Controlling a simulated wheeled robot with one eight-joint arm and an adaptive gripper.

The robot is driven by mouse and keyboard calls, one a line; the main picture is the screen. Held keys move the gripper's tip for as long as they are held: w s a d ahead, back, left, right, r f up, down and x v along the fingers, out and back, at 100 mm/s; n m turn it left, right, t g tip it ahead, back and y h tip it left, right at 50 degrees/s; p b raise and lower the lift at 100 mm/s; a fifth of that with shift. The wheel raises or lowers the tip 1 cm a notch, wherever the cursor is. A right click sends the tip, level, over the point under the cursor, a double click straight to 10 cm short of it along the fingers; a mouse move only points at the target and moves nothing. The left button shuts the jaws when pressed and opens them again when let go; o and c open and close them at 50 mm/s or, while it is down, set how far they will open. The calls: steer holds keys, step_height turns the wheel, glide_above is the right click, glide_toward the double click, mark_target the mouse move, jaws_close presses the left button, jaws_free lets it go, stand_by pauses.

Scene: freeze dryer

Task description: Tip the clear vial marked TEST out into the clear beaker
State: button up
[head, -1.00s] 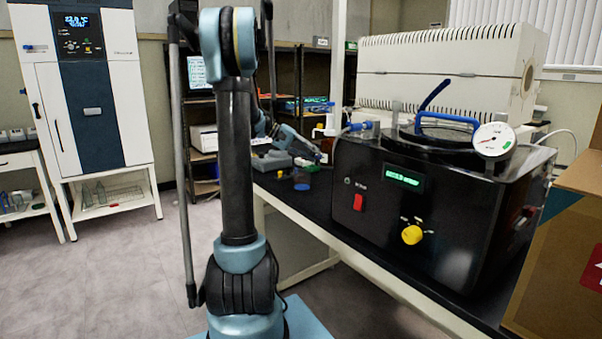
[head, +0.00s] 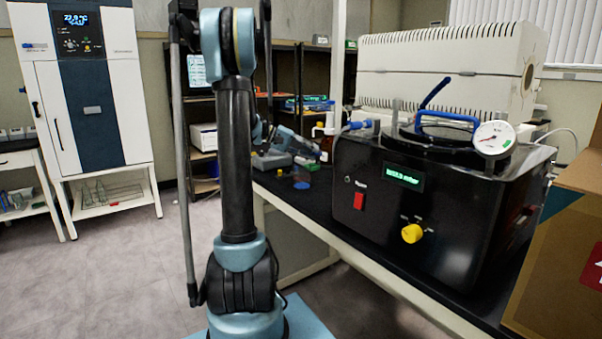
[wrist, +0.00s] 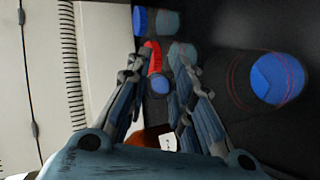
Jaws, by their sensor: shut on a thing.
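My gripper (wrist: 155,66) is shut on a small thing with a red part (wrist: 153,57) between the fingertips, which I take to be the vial. A round blue spot (wrist: 160,84) shows beside the red part. No TEST marking is readable. The clear beaker (wrist: 236,78) appears as a wide see-through outline with a blue disc in it, to the right of the fingers and apart from them. In the head view the beaker (head: 302,179) stands on the black bench top. There my gripper is small and partly hidden behind my arm, above the bench near the beaker.
An amber bottle (head: 326,146) stands behind; its label shows in the wrist view (wrist: 168,144). The black freeze dryer (head: 430,205) fills the bench to the right. A cardboard box (head: 565,265) is at far right.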

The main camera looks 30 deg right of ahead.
steer(key=shift+a+m+g+h+p, duration=0.3)
steer(key=shift+a+h+p, duration=0.15)
steer(key=shift+a+h, duration=0.3)
stand_by(0.6)
steer(key=shift+a+r+m+g+h+p, duration=0.1)
steer(key=shift+m+g+h+p, duration=0.3)
steer(key=shift+h, duration=0.45)
steer(key=shift+r+m+g+h+p, duration=0.1)
steer(key=shift+m+g+h+p, duration=0.15)
steer(key=shift+h+p, duration=0.4)
stand_by(1.3)
